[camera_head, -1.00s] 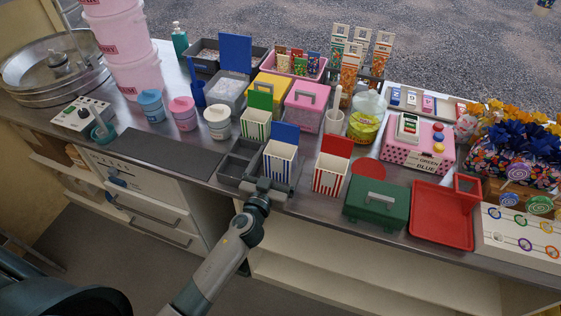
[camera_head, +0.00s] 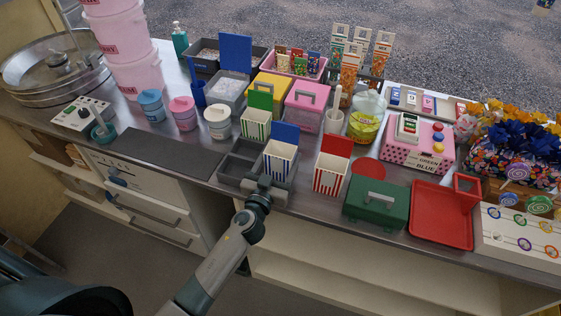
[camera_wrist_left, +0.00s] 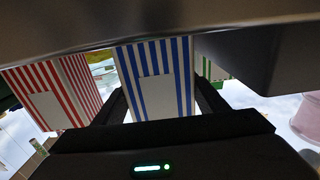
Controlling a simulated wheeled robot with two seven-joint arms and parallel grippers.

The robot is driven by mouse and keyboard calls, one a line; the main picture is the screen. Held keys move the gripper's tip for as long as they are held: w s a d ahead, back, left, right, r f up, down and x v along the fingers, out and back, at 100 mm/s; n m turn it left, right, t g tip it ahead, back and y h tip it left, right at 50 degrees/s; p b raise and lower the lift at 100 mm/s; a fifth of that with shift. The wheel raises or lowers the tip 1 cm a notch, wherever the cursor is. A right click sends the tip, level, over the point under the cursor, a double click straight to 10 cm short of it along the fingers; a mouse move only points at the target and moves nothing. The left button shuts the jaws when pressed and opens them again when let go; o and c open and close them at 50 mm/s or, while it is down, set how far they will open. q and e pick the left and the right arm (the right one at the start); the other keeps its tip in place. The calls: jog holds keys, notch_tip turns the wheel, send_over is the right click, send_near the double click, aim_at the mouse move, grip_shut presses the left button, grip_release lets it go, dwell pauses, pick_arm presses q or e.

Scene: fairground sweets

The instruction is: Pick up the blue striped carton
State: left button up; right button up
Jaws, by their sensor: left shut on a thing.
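The blue striped carton (camera_head: 280,160) stands upright with its blue lid flap raised, over the right part of a dark grey divided tray (camera_head: 232,168). My left gripper (camera_head: 267,187) is at its near side, shut on it. In the left wrist view the blue striped carton (camera_wrist_left: 156,80) fills the space between the two dark fingers (camera_wrist_left: 160,100). Whether its base touches the tray is hard to tell. My right gripper is not in view.
A red striped carton (camera_head: 330,172) stands close on the right and a green striped carton (camera_head: 256,122) behind left. A green box (camera_head: 376,204) and red tray (camera_head: 441,222) lie further right. A dark mat (camera_head: 165,153) on the left is clear.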

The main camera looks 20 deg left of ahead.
aim_at(285, 127)
pick_arm(q)
jog(key=shift+r, duration=0.5)
notch_tip(285, 127, up, 8)
jog(key=shift+f+p, duration=0.1)
jog(key=shift+p, duration=0.6)
jog(key=shift+r, duration=0.55)
